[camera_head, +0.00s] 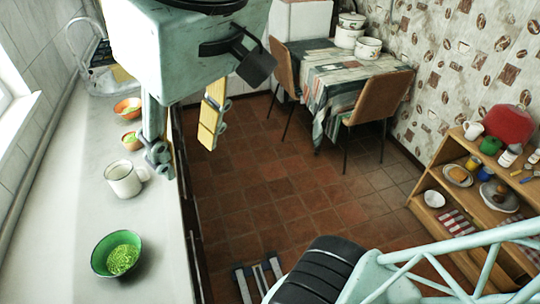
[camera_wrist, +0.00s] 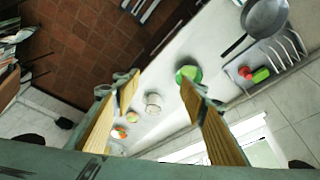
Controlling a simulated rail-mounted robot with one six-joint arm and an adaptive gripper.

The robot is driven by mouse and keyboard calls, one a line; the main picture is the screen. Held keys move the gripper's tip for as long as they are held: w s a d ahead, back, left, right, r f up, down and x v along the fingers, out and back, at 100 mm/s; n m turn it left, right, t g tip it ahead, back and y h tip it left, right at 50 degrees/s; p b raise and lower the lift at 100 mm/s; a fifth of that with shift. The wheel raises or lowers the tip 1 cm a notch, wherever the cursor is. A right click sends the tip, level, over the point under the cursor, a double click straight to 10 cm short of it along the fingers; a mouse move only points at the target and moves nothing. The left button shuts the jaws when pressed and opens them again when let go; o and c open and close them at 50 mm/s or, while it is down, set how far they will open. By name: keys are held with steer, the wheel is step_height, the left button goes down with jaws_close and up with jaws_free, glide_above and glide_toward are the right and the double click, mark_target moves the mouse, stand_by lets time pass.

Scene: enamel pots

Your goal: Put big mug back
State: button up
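A large white mug (camera_head: 121,181) stands upright on the long counter, its handle to the right in the head view. It also shows as a small pale round shape between my fingers in the wrist view (camera_wrist: 153,104). My gripper (camera_head: 183,147) is open and empty, with its two fingers spread wide apart. It hangs above and to the right of the mug, near the counter edge, not touching it. The gripper's fingers with wood-coloured pads also frame the wrist view (camera_wrist: 158,84). A smaller white mug (camera_head: 472,130) stands on top of the wooden shelf.
A green bowl (camera_head: 103,240) with green food stands nearer on the counter (camera_head: 60,190). Two orange bowls (camera_head: 121,114) stand beyond the mug. A dish rack (camera_wrist: 283,58) and pan (camera_wrist: 264,18) show in the wrist view. A table (camera_head: 335,75) with enamel pots and chairs stands across the floor.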

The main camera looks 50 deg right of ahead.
steer(key=s+f, duration=0.1)
steer(key=s, duration=0.2)
steer(key=shift+f, duration=0.35)
steer(key=shift+w, duration=0.1)
step_height(320, 180, down, 7)
steer(key=b, duration=0.7)
steer(key=shift+r, duration=0.15)
steer(key=shift+a, duration=0.1)
stand_by(0.8)
